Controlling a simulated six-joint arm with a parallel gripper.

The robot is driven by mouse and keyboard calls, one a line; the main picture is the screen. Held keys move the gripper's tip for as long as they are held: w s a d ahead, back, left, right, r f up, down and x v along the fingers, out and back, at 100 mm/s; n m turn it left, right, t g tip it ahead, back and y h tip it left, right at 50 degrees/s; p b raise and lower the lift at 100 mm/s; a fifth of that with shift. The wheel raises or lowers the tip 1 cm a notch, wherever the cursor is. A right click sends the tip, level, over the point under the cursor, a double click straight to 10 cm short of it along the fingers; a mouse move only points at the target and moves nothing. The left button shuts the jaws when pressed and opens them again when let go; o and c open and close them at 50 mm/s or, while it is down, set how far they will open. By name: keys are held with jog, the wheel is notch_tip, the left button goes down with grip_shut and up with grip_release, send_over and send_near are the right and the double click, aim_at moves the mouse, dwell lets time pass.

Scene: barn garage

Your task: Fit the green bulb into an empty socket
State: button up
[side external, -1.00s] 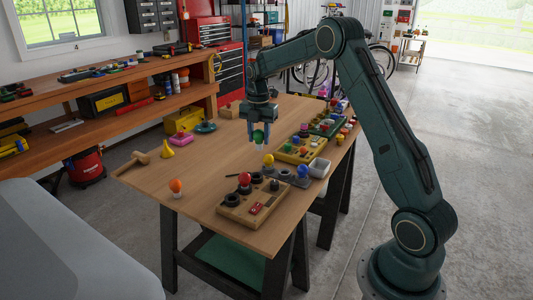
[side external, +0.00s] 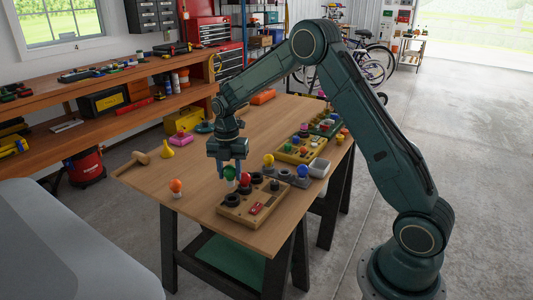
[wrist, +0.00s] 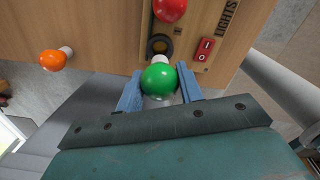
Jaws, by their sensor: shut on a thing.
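A red bulb (side external: 245,179) sits on the board beside the green one. Another empty socket (side external: 232,200) is at the board's front left. More dark rings are toward the right.
The board carries a red switch (wrist: 206,49). The table's left middle is clear.

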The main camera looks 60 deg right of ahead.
aim_at(229, 166)
jog(key=shift+f, duration=2.8)
jog(key=shift+f, duration=0.6)
jog(key=o, duration=0.7)
jog(key=shift+r, duration=0.15)
jog(key=shift+r, duration=5.4)
